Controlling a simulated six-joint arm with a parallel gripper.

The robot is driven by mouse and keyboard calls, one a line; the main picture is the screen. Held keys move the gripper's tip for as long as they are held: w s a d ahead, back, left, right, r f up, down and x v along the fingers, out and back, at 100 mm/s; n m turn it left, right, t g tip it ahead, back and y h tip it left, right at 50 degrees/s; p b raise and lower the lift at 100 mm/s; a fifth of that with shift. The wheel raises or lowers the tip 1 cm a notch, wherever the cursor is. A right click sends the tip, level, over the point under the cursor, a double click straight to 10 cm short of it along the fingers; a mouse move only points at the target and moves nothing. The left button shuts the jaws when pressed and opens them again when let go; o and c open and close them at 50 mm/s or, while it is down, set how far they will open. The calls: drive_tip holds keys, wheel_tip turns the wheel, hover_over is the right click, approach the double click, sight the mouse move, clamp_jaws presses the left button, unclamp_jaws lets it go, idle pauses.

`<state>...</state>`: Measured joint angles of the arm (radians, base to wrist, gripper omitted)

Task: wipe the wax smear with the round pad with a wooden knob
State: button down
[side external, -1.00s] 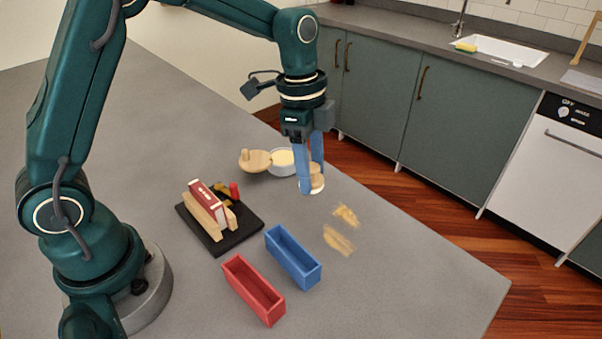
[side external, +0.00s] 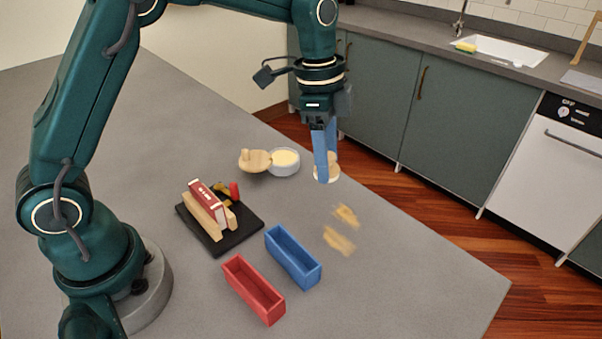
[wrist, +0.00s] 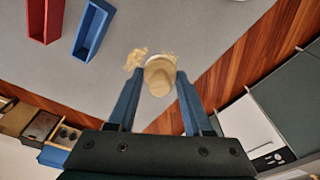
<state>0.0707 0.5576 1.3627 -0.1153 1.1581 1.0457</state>
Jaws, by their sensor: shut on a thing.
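The wax smear shows as two yellowish patches on the grey table, the upper patch (side external: 346,215) and the lower patch (side external: 339,240). Part of it shows in the wrist view (wrist: 135,58), beside the pad. The round pad with a wooden knob (side external: 331,174) is at my gripper's fingertips, above and behind the smear in the side view. In the wrist view the pad (wrist: 158,88) sits between the two blue fingers. My gripper (side external: 325,165) is shut on it. I cannot tell whether the pad touches the table.
A blue bin (side external: 293,257) and a red bin (side external: 253,290) stand left of the smear. A bowl of pale wax (side external: 285,163) and its wooden lid (side external: 255,160) are behind. A black board (side external: 230,237) holds a red-topped block. The table's edge is close on the right.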

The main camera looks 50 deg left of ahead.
sight(312, 216)
drive_tip(key=w+d+f+m, duration=0.1)
drive_tip(key=w+d+f, duration=0.1)
drive_tip(key=d, duration=0.8)
drive_tip(key=shift+f, duration=3.6)
drive_tip(key=shift+a+f, duration=0.35)
drive_tip(key=shift+a, duration=5.25)
drive_tip(key=shift+s+a, duration=0.2)
drive_tip(key=shift+s, duration=0.75)
drive_tip(key=shift+s+d, duration=0.1)
drive_tip(key=shift+d, duration=5.55)
drive_tip(key=shift+s+d, duration=0.15)
drive_tip(key=shift+s, duration=0.85)
drive_tip(key=shift+a, duration=5.7)
wheel_tip(312, 216, up, 8)
